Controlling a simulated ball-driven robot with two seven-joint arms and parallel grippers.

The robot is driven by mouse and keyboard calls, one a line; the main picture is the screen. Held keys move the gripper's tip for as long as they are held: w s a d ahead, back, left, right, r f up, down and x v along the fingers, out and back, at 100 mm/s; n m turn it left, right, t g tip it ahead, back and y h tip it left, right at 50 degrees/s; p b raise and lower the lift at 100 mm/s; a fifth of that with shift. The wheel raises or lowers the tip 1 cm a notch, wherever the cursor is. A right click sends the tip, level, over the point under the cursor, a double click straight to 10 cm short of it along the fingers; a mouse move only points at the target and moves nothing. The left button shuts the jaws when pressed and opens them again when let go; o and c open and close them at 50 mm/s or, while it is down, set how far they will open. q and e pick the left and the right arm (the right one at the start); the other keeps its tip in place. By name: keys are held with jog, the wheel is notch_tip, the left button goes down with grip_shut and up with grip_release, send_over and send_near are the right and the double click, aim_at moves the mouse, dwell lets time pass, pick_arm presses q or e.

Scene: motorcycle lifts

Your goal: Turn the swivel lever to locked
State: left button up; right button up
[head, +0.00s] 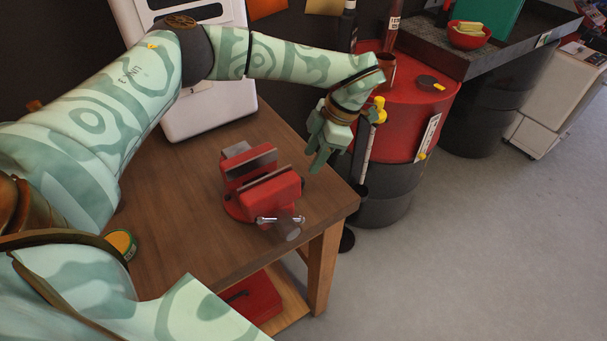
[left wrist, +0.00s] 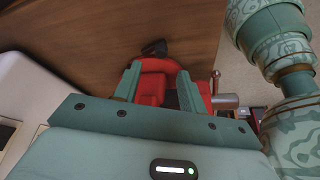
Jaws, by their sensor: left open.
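A red bench vise (head: 262,190) with grey jaws stands on the wooden workbench. Its screw end and silver cross bar (head: 280,219) point toward the bench's front edge. In the left wrist view the vise (left wrist: 150,66) lies beyond my fingers, and a short black lever (left wrist: 155,47) sticks out from its base; this looks like the swivel lever. I cannot make that lever out in the head view. My left gripper (head: 325,158) is open and empty, above and to the right of the vise, apart from it. Its fingers (left wrist: 158,88) frame the vise in the wrist view. My right gripper does not show.
The workbench (head: 165,235) is mostly bare around the vise. A white panel-like unit (head: 215,105) stands at its back. A red drum (head: 405,100) stands right of the bench, close to my left gripper. A green-and-yellow round item (head: 122,244) lies at left.

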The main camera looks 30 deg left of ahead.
pick_arm(q)
jog(key=x, duration=0.5)
jog(key=shift+f, duration=0.25)
jog(key=shift+s+a+f+b, duration=0.2)
jog(key=shift+f+b, duration=0.15)
jog(key=shift+f, duration=0.35)
jog(key=shift+c, duration=0.9)
grip_shut()
jog(key=shift+s+p, duration=0.1)
jog(key=shift+p, duration=0.35)
jog(key=m+p, duration=0.1)
jog(key=m+t+p, duration=0.1)
jog(key=p, duration=0.1)
jog(key=shift+s+r+p, duration=0.3)
jog(key=shift+s+r, duration=0.05)
jog(key=shift+s, duration=0.05)
jog(key=shift+a+f+m, duration=0.1)
jog(key=shift+f+m, duration=0.05)
jog(key=shift+m, duration=0.15)
jog(key=shift+f, duration=0.15)
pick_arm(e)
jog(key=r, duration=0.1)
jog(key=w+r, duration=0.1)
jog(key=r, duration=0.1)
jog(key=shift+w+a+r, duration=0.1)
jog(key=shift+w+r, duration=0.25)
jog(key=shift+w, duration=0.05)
